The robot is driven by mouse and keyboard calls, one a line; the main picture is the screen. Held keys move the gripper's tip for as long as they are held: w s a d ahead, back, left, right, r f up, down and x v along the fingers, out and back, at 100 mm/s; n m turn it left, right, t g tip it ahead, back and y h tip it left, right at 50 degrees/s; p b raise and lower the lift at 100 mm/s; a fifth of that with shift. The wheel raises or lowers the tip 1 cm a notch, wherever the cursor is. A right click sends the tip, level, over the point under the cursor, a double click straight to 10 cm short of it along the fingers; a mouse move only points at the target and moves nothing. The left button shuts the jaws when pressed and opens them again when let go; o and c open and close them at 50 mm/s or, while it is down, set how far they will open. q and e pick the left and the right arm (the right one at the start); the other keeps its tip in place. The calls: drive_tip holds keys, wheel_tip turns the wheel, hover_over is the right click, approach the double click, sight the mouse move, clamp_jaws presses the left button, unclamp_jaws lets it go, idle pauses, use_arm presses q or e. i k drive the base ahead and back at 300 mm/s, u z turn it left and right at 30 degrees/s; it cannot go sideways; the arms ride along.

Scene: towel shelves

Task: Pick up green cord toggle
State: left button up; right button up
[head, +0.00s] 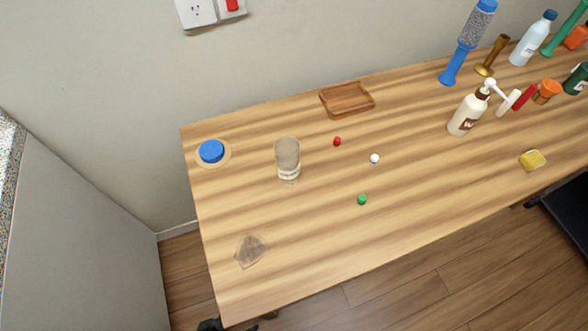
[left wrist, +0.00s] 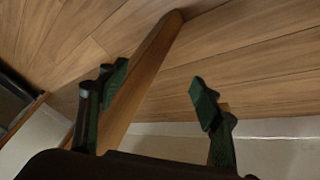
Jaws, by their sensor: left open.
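The green cord toggle (head: 362,199) is a small green piece lying on the wooden table (head: 320,240), toward its front edge in the head view. A white toggle (head: 375,158) and a red toggle (head: 337,141) lie farther back from it. My left gripper (left wrist: 158,100) shows in the left wrist view with its two dark fingers spread apart and nothing between them. Behind the fingers are a table edge and the wooden floor; the green toggle is not in that view.
A clear jar (head: 287,158) stands left of the toggles. A blue lid (head: 211,151) and a clear bag (head: 250,251) lie at the left. A wooden tray (head: 347,99) sits at the back. A pump bottle (head: 467,115) and several bottles crowd the right. The table around the green toggle is clear.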

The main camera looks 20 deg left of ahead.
sight(362, 198)
drive_tip(key=z, duration=0.05)
drive_tip(key=k, duration=0.5)
drive_tip(key=z, duration=1.95)
drive_tip(key=i, duration=1.45)
drive_tip(key=u, duration=3.95)
